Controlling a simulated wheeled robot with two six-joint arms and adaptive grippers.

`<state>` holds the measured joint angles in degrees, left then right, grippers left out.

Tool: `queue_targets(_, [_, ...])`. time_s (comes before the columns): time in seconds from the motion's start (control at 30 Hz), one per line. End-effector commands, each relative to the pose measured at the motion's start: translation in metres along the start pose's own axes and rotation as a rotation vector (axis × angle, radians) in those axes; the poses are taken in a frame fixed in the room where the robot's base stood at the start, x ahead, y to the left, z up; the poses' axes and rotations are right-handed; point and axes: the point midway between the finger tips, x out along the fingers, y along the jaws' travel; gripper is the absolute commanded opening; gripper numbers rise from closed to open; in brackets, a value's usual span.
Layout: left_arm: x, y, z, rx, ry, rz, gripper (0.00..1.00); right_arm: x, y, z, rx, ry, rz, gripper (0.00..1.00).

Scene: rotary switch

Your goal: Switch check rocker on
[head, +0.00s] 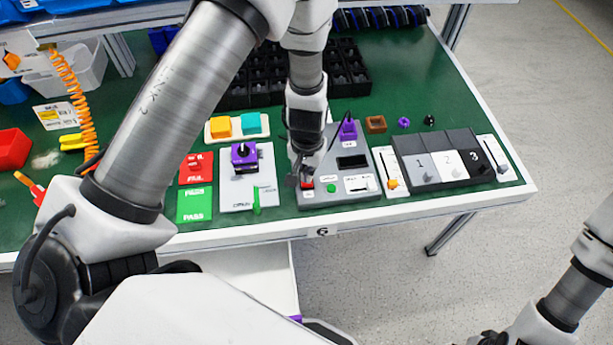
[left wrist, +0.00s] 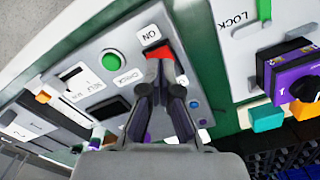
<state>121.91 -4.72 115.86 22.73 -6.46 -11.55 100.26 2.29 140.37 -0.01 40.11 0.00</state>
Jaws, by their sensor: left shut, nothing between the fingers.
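The grey test panel (head: 318,199) lies on the green bench. A red rocker (head: 307,187) sits at its left front corner, beside a round green button (head: 330,187). My left gripper (head: 300,180) is over that corner. In the left wrist view my left gripper (left wrist: 161,72) is shut and empty, its tips at the red rocker (left wrist: 158,52) next to the ON label. The tips overlap part of the rocker; I cannot tell whether they touch it or how it is tilted. A CHECK label shows beside the green button (left wrist: 113,61).
A light grey panel with a purple block (head: 245,155) and a green lever (head: 256,196) stands just left. Red and green cards lie further left. A purple part (head: 348,131) stands at the panel's back. Numbered pads (head: 424,166) are to the right.

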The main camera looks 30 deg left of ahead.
Motion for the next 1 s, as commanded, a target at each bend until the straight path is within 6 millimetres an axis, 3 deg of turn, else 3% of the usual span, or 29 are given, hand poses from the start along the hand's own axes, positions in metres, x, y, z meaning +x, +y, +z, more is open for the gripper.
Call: queue_targets(1.0, [0.016, 0.0, 0.0, 0.0, 0.0, 0.0, 0.0, 0.015, 0.0, 0.0, 0.0, 0.0, 0.0, 0.4])
